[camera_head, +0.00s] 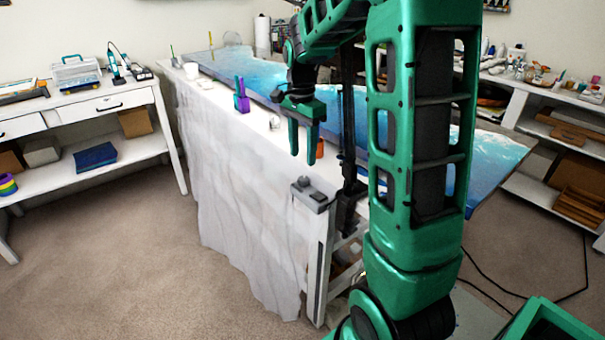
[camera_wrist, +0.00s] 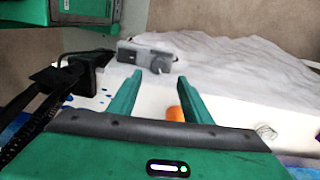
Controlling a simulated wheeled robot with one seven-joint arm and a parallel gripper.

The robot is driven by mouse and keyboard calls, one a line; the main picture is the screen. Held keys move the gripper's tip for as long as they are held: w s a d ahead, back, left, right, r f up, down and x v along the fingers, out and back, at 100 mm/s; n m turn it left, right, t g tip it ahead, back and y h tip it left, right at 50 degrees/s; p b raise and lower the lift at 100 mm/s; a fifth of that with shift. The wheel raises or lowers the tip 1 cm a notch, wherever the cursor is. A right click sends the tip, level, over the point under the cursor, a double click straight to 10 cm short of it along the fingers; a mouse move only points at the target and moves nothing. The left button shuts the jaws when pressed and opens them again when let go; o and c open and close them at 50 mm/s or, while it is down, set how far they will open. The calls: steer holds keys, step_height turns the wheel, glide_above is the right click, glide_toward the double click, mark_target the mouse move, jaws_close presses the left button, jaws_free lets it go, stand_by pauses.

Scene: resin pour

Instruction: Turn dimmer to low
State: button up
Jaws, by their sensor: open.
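The dimmer (camera_head: 309,195) is a small grey box at the near end of the cloth-covered table. In the wrist view the dimmer box (camera_wrist: 134,53) shows a round knob (camera_wrist: 160,65) at its right part, beyond my fingertips. The knob's setting is too small to read. My gripper (camera_head: 302,154) is green, open and empty. Its fingers point down in the head view, above the table's edge and a little above the dimmer, apart from it. In the wrist view my gripper (camera_wrist: 159,77) has its two fingertips on either side of the knob's direction.
A blue resin panel (camera_head: 265,75) lies along the table. An orange object (camera_head: 320,149) sits close beside my fingers. A purple holder (camera_head: 242,104) and a white cup (camera_head: 191,70) stand farther back. A white cloth (camera_head: 240,190) hangs down the table's side. Carpet at left is clear.

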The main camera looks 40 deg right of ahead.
mark_target(303, 178)
step_height(303, 178, down, 8)
steer(key=shift+s+r, duration=0.1)
steer(key=shift+r, duration=0.05)
stand_by(0.3)
